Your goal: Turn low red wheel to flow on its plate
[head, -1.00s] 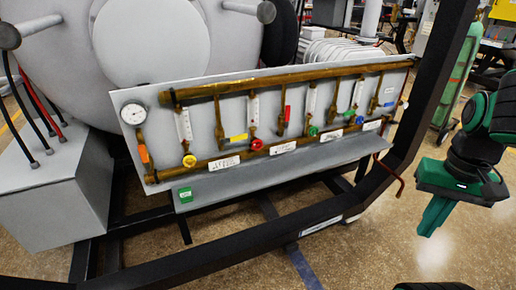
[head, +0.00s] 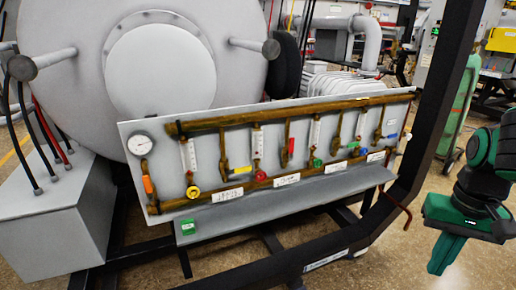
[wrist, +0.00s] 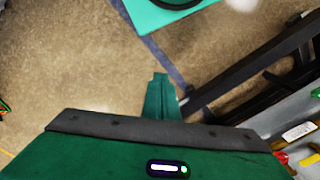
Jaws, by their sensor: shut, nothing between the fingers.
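The low red wheel (head: 261,176) sits on the lower brass pipe of the grey panel, between the yellow wheel (head: 193,192) and a green wheel (head: 317,163). White plates with marks too small to read lie below the wheels; one plate (head: 286,180) is just right of and below the red wheel. Which plate belongs to it and where the wheel points I cannot tell. My green gripper (head: 440,268) hangs at the right, well away from the panel, pointing down. In the wrist view its fingers (wrist: 161,82) are together, with nothing between them.
A dark frame post (head: 432,110) stands between my gripper and the panel. A grey ledge (head: 290,203) juts out below the pipes. Several coloured lever handles, such as a red one (head: 291,146), sit above. Open floor (head: 400,270) lies in front.

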